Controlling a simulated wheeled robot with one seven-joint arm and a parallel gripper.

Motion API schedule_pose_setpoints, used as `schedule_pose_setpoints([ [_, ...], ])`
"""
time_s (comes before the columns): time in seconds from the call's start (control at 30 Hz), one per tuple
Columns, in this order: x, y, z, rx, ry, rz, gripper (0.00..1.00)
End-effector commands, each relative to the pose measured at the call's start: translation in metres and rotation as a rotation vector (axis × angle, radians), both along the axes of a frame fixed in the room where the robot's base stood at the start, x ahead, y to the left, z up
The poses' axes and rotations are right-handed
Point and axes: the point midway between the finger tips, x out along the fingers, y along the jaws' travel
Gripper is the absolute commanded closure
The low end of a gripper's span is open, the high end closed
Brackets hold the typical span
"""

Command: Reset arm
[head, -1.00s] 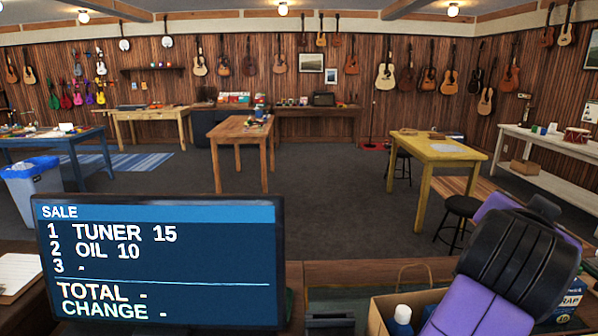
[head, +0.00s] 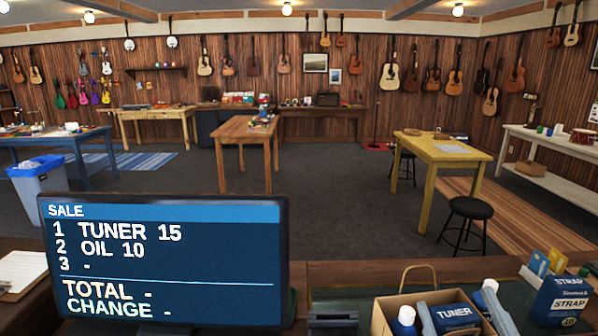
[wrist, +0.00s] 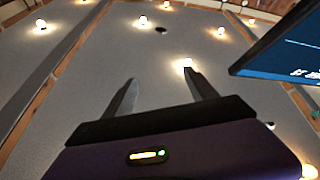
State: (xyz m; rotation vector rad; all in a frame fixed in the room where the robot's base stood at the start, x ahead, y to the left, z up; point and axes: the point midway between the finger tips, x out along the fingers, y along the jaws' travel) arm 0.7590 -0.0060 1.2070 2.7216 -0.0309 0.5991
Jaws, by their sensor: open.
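My gripper (wrist: 160,88) shows in the wrist view with its two dark fingers spread apart and nothing between them. It points up toward the ceiling lights. The arm and gripper are out of the head view. A sale screen (head: 165,262) stands at the front left of the head view and reads TUNER 15, OIL 10, with blank total and change. Part of the screen also shows at the upper right of the wrist view (wrist: 285,50).
A paper bag (head: 385,315) on the counter holds a blue bottle (head: 403,322) and a tuner box (head: 455,318). A strap box (head: 560,300) stands at right. A clipboard (head: 20,272) lies at left. Beyond are a yellow table (head: 440,150), a stool (head: 470,208) and open floor.

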Motion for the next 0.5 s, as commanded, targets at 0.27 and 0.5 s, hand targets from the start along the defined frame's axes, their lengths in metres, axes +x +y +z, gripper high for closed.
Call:
schedule_pose_setpoints([
  [0.27,-0.082,0.013,-0.08,0.054,0.154,0.12,0.33],
  [0.5,-0.16,0.013,-0.134,0.178,0.325,0.138,0.33],
])
